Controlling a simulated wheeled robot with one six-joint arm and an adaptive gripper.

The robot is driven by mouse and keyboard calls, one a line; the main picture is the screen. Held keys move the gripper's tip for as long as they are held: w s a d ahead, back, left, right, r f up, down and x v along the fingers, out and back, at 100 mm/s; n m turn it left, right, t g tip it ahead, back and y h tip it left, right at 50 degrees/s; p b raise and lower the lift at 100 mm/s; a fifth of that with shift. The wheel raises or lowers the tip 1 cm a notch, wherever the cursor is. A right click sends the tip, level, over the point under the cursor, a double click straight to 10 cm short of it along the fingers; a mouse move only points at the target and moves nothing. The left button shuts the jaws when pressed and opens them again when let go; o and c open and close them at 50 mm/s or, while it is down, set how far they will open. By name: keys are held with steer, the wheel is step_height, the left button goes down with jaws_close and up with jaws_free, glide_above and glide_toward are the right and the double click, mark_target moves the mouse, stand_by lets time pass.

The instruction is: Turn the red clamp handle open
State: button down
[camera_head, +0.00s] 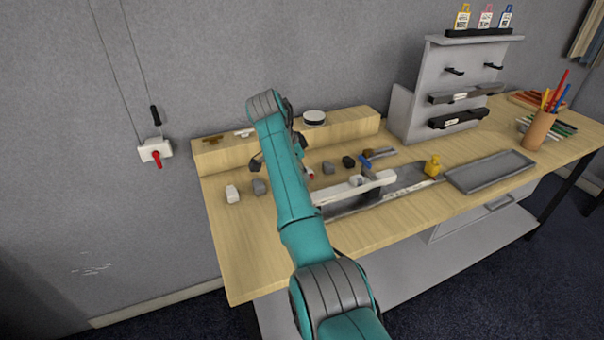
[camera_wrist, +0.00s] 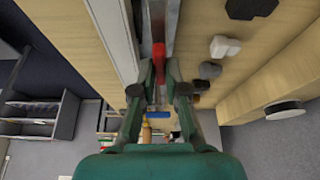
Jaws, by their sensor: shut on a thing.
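The red clamp handle (camera_wrist: 159,50) shows in the wrist view between the two fingertips of my gripper (camera_wrist: 160,72). The fingers are shut on it. A bit of the red handle (camera_head: 311,174) also shows in the head view, beside my teal arm. My arm hides most of the gripper and of the clamp there. A pale bar-like fixture (camera_head: 355,189) lies on the table just right of my arm, with a blue handle (camera_head: 365,160) at its far end. The blue handle also shows in the wrist view (camera_wrist: 157,115), beyond the fingers.
Several small grey and dark blocks (camera_head: 328,167) lie close behind the fixture. A yellow object (camera_head: 432,165) and a grey tray (camera_head: 490,171) are to the right. A white wall box (camera_head: 156,149) with a red lever hangs left. The table's front left is clear.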

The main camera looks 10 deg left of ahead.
steer(key=shift+m, duration=0.5)
steer(key=c, duration=1.2)
jaws_free()
steer(key=shift+r, duration=0.1)
steer(key=v, duration=0.7)
steer(key=shift+a, duration=0.2)
